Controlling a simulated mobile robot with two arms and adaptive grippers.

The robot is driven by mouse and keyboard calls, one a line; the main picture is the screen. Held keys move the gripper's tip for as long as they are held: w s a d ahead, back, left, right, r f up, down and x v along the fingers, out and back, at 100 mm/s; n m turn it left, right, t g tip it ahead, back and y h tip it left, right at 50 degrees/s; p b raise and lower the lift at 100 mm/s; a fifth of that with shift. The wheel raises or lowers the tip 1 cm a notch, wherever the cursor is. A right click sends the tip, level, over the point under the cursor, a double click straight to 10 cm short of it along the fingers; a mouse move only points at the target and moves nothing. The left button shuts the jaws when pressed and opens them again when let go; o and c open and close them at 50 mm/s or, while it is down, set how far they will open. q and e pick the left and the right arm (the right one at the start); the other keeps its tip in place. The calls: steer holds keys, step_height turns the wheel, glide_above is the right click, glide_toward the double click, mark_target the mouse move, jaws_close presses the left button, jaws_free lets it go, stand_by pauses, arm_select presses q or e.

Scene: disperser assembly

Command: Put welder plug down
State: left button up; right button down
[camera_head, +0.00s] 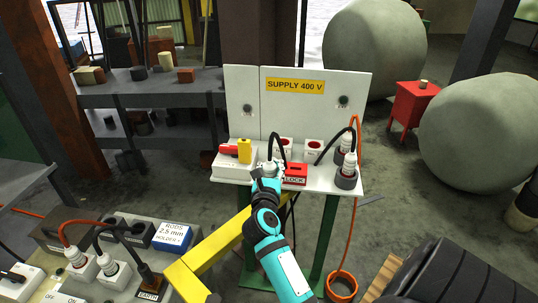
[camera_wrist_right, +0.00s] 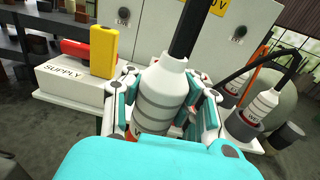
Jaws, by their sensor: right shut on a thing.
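The welder plug (camera_wrist_right: 160,95) is a white and grey cylinder with a black cable rising from its top. My right gripper (camera_wrist_right: 162,105) is shut on it, with fingers around both sides of its body. In the head view my right gripper (camera_head: 267,178) is at the front of the white shelf (camera_head: 228,174), left of the red LOCK block (camera_head: 295,173). The plug is slightly tilted in the wrist view. Its lower end is hidden, so I cannot tell whether it touches the shelf. My left gripper is not in view.
A supply box (camera_head: 230,163) with a red piece and a yellow block (camera_head: 244,150) stands left of the gripper. Two red-faced sockets (camera_head: 313,146) are behind. Other plugs (camera_head: 346,172) with cables stand at the shelf's right. A yellow beam (camera_head: 215,245) lies below.

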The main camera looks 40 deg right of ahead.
steer(key=w+d+f+b, duration=0.1)
steer(key=w+d+b, duration=0.1)
steer(key=w, duration=0.1)
steer(key=w+d+f+b, duration=0.2)
steer(key=w+d+b, duration=0.1)
steer(key=w+d+f+b, duration=0.2)
steer(key=w+d+b, duration=0.1)
steer(key=shift+w, duration=0.15)
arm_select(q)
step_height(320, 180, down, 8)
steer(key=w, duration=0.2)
arm_select(e)
steer(key=shift+r, duration=0.15)
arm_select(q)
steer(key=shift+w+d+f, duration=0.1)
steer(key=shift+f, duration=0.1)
arm_select(e)
steer(key=c, duration=1.9)
jaws_free()
steer(key=shift+f, duration=0.2)
steer(key=o, duration=0.8)
